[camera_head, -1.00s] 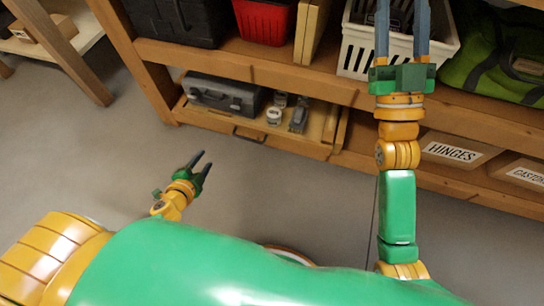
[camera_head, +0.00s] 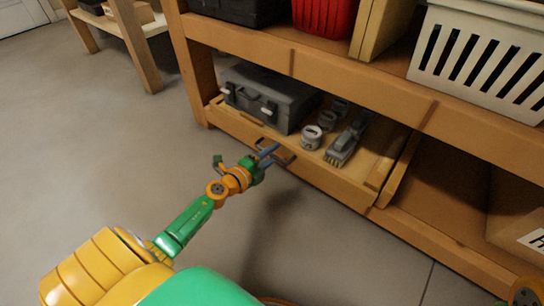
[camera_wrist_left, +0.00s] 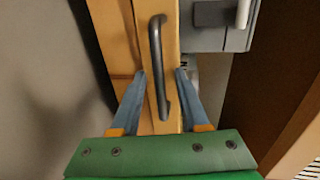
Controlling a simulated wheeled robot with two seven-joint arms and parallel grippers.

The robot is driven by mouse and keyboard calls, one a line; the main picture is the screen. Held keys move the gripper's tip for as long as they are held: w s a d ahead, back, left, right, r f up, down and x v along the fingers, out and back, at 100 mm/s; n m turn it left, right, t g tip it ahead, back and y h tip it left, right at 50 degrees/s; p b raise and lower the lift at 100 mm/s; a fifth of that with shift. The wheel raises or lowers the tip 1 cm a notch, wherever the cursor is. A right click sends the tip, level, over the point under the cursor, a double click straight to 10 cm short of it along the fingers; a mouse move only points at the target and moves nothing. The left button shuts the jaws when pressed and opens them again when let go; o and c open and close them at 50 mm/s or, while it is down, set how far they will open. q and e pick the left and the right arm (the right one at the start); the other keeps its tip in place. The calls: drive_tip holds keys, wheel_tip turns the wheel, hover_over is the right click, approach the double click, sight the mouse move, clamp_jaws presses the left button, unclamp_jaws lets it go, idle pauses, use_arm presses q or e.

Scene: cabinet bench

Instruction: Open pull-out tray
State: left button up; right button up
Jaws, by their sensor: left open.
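The wooden pull-out tray (camera_head: 337,181) sits low in the left bay of the bench. A dark bar handle (camera_head: 287,158) is on its front. My left gripper (camera_head: 271,153) is at this handle with its fingers pointing toward the tray front. In the left wrist view the handle (camera_wrist_left: 156,60) runs lengthwise between the two blue fingers of the open gripper (camera_wrist_left: 160,73), with gaps on both sides. I cannot tell how far the tray is pulled out. My right gripper is out of view.
On the tray are a grey toolbox (camera_head: 270,97), several small round tins (camera_head: 311,137) and a grey brush-like tool (camera_head: 346,142). Above stand a red bin (camera_head: 323,15) and a white slotted crate (camera_head: 475,62). The grey floor (camera_head: 110,150) before the tray is clear.

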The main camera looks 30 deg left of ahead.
use_arm(q)
clamp_jaws()
idle(1.4)
